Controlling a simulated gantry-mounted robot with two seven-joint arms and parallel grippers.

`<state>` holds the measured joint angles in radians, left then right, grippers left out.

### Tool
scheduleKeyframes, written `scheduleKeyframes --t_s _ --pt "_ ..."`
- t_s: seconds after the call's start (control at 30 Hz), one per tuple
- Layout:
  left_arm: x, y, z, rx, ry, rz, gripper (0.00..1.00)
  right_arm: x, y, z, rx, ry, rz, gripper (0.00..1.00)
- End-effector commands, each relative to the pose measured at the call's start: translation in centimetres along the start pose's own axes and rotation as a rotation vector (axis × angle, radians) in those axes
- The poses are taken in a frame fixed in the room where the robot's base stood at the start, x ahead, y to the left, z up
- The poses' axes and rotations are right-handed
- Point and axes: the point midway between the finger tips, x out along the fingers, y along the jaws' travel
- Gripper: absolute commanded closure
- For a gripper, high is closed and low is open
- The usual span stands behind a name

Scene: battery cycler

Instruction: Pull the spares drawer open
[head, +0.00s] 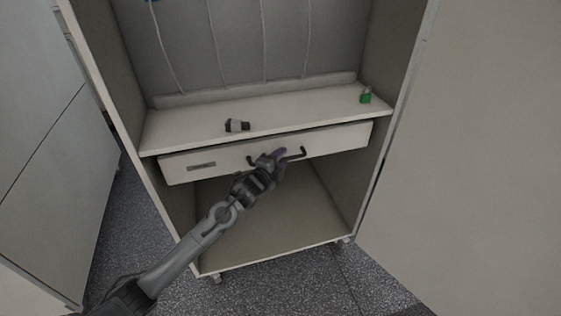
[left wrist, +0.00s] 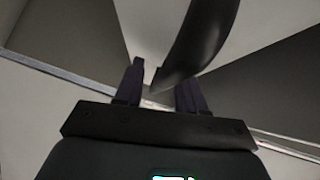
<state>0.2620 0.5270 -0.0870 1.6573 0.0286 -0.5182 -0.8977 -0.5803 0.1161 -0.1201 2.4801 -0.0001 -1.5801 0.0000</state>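The spares drawer (head: 225,158) is a pale, wide front under the cabinet shelf, with a dark label plate (head: 201,166) at its left. A narrow dark gap runs along its top edge; I cannot tell whether it stands slightly out. Its dark bar handle (head: 297,155) is partly hidden by my left gripper (head: 278,155). In the left wrist view, the fingers of that gripper (left wrist: 161,85) are apart, and the black curved handle (left wrist: 200,40) reaches in between them, covering part of the right finger. Contact cannot be made out. My right gripper is not in view.
A small black and white item (head: 237,125) and a green padlock (head: 366,95) rest on the shelf (head: 300,110) above the drawer. The compartment below is empty. A large pale panel (head: 480,150) stands at the right. Speckled floor (head: 300,290) lies clear in front.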

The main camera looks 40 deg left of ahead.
Motion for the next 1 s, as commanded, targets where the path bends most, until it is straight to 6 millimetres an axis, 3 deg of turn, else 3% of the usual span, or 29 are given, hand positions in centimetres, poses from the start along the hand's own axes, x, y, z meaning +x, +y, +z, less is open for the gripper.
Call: scheduleKeyframes --t_s 0.23,0.5,1.0 --pt "0.04 0.03 -0.01 0.0 0.0 0.001 0.61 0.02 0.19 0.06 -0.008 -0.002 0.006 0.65" --pt "0.03 0.04 0.01 0.001 0.0 0.001 1.0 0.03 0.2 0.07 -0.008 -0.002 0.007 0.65" --pt "-0.26 -0.07 -0.26 0.001 0.0 0.002 1.0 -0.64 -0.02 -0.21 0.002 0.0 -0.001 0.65"
